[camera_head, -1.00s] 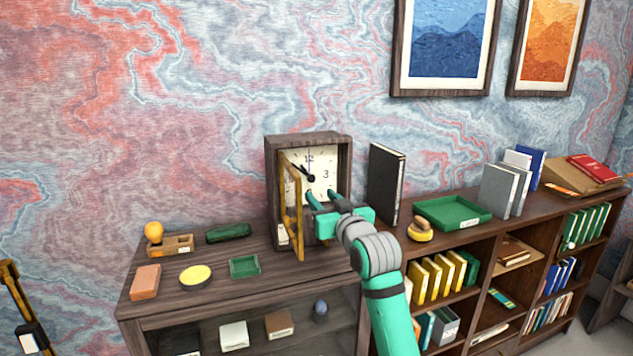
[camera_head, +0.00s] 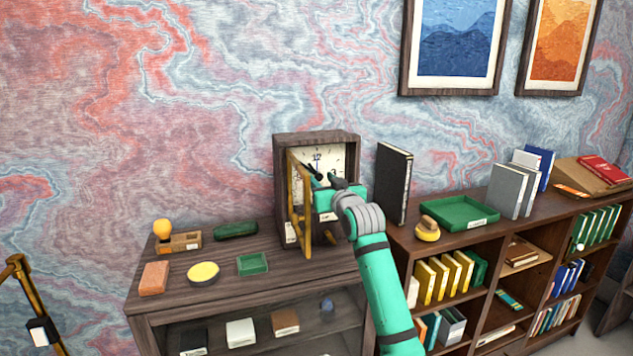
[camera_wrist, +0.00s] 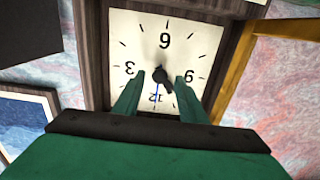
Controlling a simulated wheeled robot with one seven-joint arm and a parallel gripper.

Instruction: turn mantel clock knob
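The mantel clock (camera_head: 344,142) stands upright on the cabinet in a dark wooden case. Its gold-framed door (camera_head: 304,205) is swung open at the left. The white dial (camera_wrist: 190,42) shows upside down in the wrist view, with a dark knob (camera_wrist: 160,75) and hands at its centre. My gripper (camera_head: 324,180) is in front of the dial. In the wrist view its two green fingers (camera_wrist: 158,88) are apart, pointing at the dial on either side of the knob. Nothing shows between the fingers except the knob and hands beyond. I cannot tell whether the fingertips touch the dial.
The open door stands close to my gripper's left. A black book (camera_head: 394,185) stands upright to the clock's right, and a green tray (camera_head: 455,207) lies beyond it.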

